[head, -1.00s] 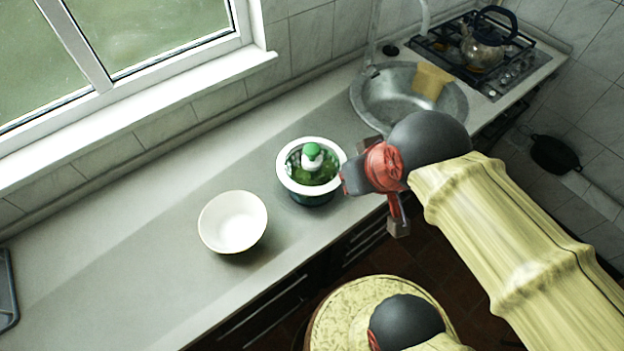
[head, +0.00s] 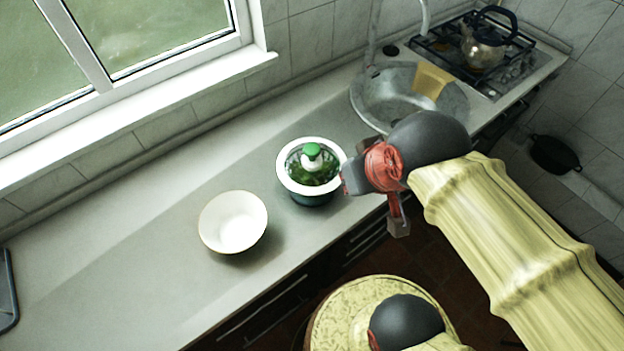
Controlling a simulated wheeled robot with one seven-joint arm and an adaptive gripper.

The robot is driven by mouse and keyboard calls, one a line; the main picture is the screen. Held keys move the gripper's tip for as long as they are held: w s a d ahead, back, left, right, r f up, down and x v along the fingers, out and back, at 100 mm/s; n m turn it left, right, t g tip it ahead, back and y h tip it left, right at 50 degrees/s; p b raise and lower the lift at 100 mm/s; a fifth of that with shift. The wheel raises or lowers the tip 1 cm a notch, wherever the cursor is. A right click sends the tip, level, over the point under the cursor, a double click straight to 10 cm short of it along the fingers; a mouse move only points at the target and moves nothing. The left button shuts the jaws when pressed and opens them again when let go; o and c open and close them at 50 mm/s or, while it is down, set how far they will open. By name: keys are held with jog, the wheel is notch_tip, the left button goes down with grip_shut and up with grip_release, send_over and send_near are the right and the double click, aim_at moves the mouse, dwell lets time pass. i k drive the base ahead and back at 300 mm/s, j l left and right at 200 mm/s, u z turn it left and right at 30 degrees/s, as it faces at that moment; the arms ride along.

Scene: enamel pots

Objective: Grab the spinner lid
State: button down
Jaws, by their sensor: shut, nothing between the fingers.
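The spinner lid (head: 325,173) is a clear cover with a white rim and a green knob on top. It sits on the round dark-green spinner bowl (head: 312,199) on the counter, with green contents showing through it. My gripper (head: 384,183), red and grey, is just right of the spinner, over the counter's front edge. It is shut and empty. It looks very near the lid's right rim, but I cannot tell whether they touch. My gripper's fingers are partly hidden by its own body.
A white bowl (head: 233,222) stands on the counter, left and nearer than the spinner. Behind my gripper are a metal sink (head: 385,100) with a yellow cloth (head: 432,80) and a stove with a kettle (head: 484,45). The left counter (head: 110,260) is mostly clear.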

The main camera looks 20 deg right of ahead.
aim_at(302, 177)
jog(key=k+j+u, duration=0.15)
jog(key=j, duration=0.25)
jog(key=k+j+u, duration=0.15)
jog(key=j, duration=0.2)
jog(key=j+u, duration=0.15)
jog(key=j, duration=0.25)
jog(key=k, duration=0.05)
